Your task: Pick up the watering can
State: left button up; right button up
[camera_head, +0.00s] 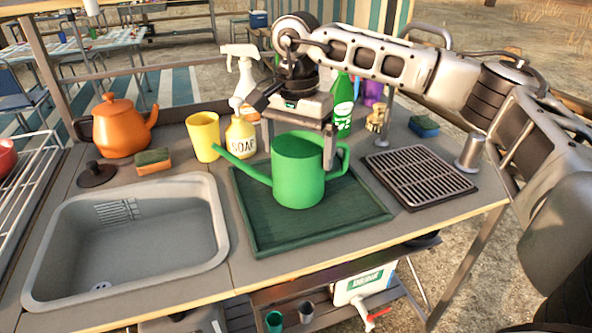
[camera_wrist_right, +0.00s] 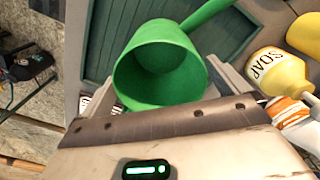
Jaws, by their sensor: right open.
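The green watering can (camera_head: 297,182) stands upright on a dark green tray (camera_head: 262,238) on the counter. Its spout points left and its handle is on the right. In the right wrist view I look down into the can's open top (camera_wrist_right: 160,70), with the spout running to the upper right. My right gripper (camera_head: 299,148) is open, just behind and above the can, fingers pointing down. One finger shows on each side of the can's upper part; I cannot tell whether they touch it. My left gripper is not in view.
A soap bottle (camera_head: 240,137) and yellow cup (camera_head: 203,137) stand close behind the spout. A spray bottle (camera_head: 243,72) and green bottle (camera_head: 343,108) are behind the gripper. A grill rack (camera_head: 418,177) lies right, the sink (camera_head: 150,240) left. An orange kettle (camera_head: 121,128) stands farther left.

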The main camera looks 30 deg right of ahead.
notch_tip(320, 180, down, 3)
jog(key=shift+d+f, duration=0.1)
jog(key=c, duration=0.8)
jog(key=shift+o, duration=0.2)
